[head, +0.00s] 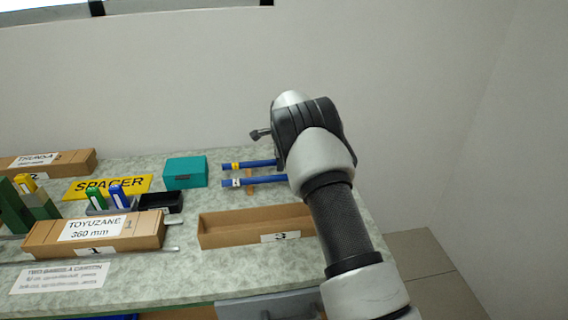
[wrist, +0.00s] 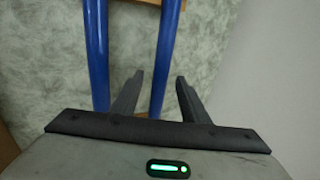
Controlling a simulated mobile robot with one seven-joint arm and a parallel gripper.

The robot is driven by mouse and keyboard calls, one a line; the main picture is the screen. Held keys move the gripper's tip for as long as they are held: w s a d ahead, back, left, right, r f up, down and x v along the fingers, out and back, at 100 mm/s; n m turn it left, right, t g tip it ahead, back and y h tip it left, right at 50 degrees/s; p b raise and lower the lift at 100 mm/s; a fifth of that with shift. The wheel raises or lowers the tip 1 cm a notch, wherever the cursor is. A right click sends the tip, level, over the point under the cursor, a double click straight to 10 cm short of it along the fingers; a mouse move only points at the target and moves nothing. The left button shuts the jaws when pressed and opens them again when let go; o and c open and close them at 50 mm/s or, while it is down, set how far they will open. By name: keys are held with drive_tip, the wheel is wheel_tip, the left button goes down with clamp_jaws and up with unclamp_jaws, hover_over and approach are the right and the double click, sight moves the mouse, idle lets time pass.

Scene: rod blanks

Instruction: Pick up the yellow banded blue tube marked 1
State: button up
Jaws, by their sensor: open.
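Two blue tubes lie side by side across a wooden support at the back right of the bench in the head view. The farther one is the yellow banded blue tube (head: 262,163); its small mark is too tiny to read. In the wrist view it is the right-hand tube (wrist: 169,40), on the wall side, and its band is out of that view. My gripper (wrist: 159,78) is open, with this tube running between its two fingers in the picture. Whether the fingers are down at tube height I cannot tell. In the head view my arm hides the tubes' right ends.
The nearer blue tube (head: 268,181), with a white label, lies parallel and close, left of my left finger in the wrist view (wrist: 96,50). An open cardboard box marked 3 (head: 222,238) stands in front. A teal box (head: 186,172) is left; the wall is behind.

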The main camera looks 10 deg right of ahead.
drive_tip(key=shift+f, duration=0.1)
drive_tip(key=c, duration=1)
clamp_jaws()
